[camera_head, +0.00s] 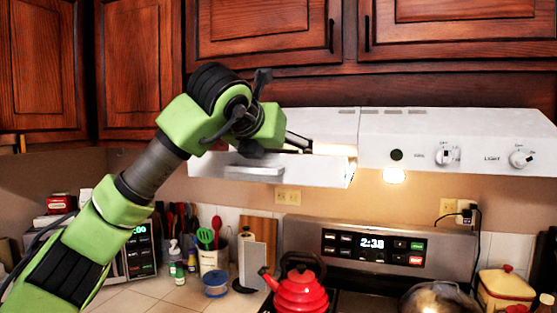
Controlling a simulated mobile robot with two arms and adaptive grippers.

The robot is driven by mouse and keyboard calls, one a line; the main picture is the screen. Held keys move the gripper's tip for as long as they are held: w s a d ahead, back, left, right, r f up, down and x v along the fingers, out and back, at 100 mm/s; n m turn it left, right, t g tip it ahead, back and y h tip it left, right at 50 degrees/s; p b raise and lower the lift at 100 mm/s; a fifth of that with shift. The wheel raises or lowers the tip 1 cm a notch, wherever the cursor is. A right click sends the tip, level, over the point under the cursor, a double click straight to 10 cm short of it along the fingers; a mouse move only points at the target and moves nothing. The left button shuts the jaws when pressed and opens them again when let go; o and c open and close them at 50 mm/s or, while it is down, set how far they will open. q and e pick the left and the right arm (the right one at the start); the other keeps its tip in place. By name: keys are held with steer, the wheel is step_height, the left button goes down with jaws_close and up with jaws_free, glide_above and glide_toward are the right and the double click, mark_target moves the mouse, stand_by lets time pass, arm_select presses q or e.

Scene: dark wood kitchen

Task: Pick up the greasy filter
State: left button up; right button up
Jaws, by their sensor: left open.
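A white range hood (455,140) hangs under the cabinets. At its left part a white front panel (318,171) with a pale handle-like bar sits lower and forward, with a gap above it. No greasy filter can be made out for certain; it may be hidden inside the hood or behind my arm. My left arm comes in from the lower left, and my left gripper (299,142) is at the gap above this panel, open. Its fingers are partly hidden by the wrist, and I cannot tell whether they touch anything. My right gripper is not in view.
Dark wood cabinets (262,28) are close above my left arm. Below are a stove with a red kettle (300,288) and a metal pan (438,298). A utensil crock (212,260), bottles and a blue-lidded container (215,282) stand on the tiled counter.

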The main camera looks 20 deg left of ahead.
arm_select(q)
steer(key=shift+s, duration=0.15)
steer(key=c, duration=1.1)
steer(key=shift+c, duration=1.4)
steer(key=shift+r, duration=0.15)
